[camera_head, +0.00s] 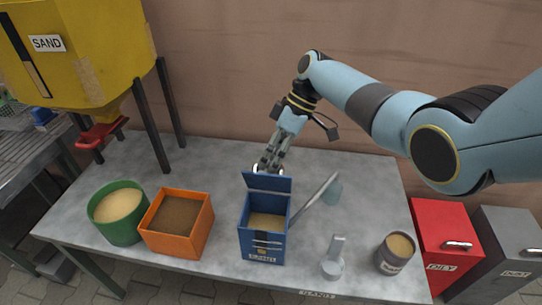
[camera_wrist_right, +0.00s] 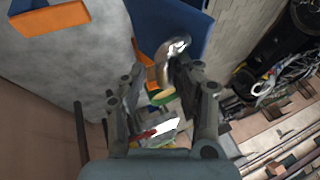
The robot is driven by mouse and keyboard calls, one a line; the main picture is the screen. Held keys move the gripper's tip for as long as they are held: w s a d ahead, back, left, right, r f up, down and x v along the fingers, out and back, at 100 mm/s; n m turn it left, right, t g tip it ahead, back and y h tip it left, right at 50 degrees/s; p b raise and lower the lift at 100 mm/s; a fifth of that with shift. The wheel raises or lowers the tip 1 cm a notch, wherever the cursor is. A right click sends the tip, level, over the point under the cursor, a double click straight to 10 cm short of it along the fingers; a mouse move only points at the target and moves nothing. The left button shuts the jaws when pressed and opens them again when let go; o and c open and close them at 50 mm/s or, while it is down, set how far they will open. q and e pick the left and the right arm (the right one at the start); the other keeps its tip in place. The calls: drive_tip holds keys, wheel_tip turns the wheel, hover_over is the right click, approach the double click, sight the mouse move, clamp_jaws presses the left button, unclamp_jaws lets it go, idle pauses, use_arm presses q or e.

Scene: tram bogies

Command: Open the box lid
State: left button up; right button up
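The blue box (camera_head: 263,243) stands at the front middle of the table with sandy material inside. Its lid (camera_head: 268,183) is raised, standing roughly upright at the box's back edge. My right gripper (camera_head: 268,163) is just behind the lid's upper edge, pointing down. In the right wrist view the blue lid (camera_wrist_right: 172,22) is ahead of the fingers (camera_wrist_right: 160,75), which are apart. A shiny metal handle (camera_wrist_right: 172,52) shows between and just beyond the fingertips; whether they touch it is unclear. My left gripper is not in view.
A green tub (camera_head: 117,222) and an orange box (camera_head: 165,238) stand left of the blue box. A grey bar (camera_head: 315,198) leans beside the box. The yellow sand hopper (camera_head: 85,60) is at left.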

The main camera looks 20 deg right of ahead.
drive_tip(key=shift+o, duration=0.9)
drive_tip(key=shift+s+d+f, duration=0.15)
drive_tip(key=shift+d+f, duration=0.1)
drive_tip(key=shift+f, duration=0.1)
drive_tip(key=shift+r, duration=0.1)
drive_tip(key=v, duration=1.2)
drive_tip(key=shift+w+a, duration=0.2)
